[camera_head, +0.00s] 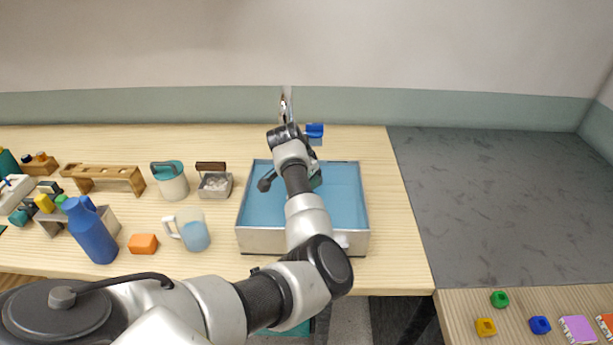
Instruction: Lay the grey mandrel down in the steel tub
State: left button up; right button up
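The steel tub (262,241) stands on the wooden table, with silver walls and a light blue inside. My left arm (308,215) reaches across the tub from the front, with its wrist over the tub's back part. My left gripper is largely hidden by that wrist, so its fingers cannot be made out. A dark knob-like end (266,184) shows left of the wrist, over the tub. I cannot tell whether it belongs to the grey mandrel, which I cannot pick out with certainty. My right gripper is not in view.
Left of the tub are a clear mug (194,236), an orange block (143,243), a blue bottle (91,231), a teal-lidded can (170,183), a small handled box (213,187) and a wooden rack (100,174). A blue object (314,130) shows behind the tub. The dark grey surface (500,190) is clear.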

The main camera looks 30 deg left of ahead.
pick_arm(q)
notch_tip(320, 180, down, 6)
jog(key=b, duration=0.4)
jog(key=shift+r, duration=0.15)
jog(key=shift+f+b, duration=0.6)
jog(key=o, duration=1)
jog(key=shift+s, duration=0.1)
